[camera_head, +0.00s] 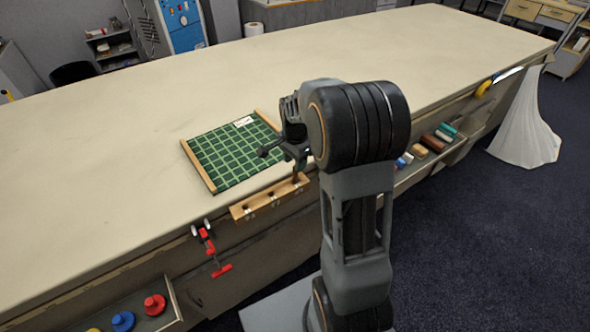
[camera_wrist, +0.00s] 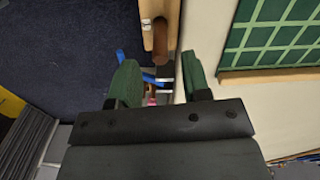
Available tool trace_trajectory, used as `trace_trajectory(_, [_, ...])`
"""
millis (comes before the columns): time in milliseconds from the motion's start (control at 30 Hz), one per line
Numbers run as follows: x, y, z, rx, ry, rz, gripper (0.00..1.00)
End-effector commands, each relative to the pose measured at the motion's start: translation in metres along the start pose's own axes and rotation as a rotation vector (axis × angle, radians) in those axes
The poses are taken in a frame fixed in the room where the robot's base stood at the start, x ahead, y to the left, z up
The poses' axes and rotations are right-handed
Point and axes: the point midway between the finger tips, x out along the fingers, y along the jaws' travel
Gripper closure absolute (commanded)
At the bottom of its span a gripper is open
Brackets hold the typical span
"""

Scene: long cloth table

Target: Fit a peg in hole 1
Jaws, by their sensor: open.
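A light wooden strip (camera_head: 262,200) with a row of dark holes and small white labels lies along the table's front edge. The label numbers are too small to read, so I cannot tell which hole is 1. A brown peg (camera_head: 298,178) stands at the strip's right end; the wrist view shows it (camera_wrist: 160,42) at the end of the strip (camera_wrist: 152,10). My gripper (camera_wrist: 160,76) is open and empty, its two green fingertips apart, with the peg ahead of the gap between them. In the head view my gripper (camera_head: 288,155) is above the strip's right end, partly hidden by my arm.
A green gridded mat (camera_head: 232,155) with wooden side bars lies behind the strip. A red clamp (camera_head: 210,245) hangs on the front edge. Open drawers below hold coloured knobbed discs (camera_head: 123,321) and blocks (camera_head: 432,142). The cloth table top (camera_head: 400,50) is otherwise largely clear.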

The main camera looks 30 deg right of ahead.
Motion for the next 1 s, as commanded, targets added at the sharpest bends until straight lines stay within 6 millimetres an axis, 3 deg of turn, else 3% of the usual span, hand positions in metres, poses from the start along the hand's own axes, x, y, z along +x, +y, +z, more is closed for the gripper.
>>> trace_trajectory(200, [-0.04, 0.0, 0.0, 0.0, 0.002, -0.003, 0.56])
trace_trajectory(433, [-0.064, 0.001, 0.001, -0.01, 0.002, -0.004, 0.56])
trace_trajectory(533, [-0.076, 0.008, 0.013, -0.092, 0.014, -0.024, 0.56])
trace_trajectory(767, [-0.104, 0.056, 0.073, -0.591, 0.104, -0.128, 0.56])
trace_trajectory(1000, [-0.103, 0.108, 0.119, -1.073, 0.224, -0.201, 0.56])
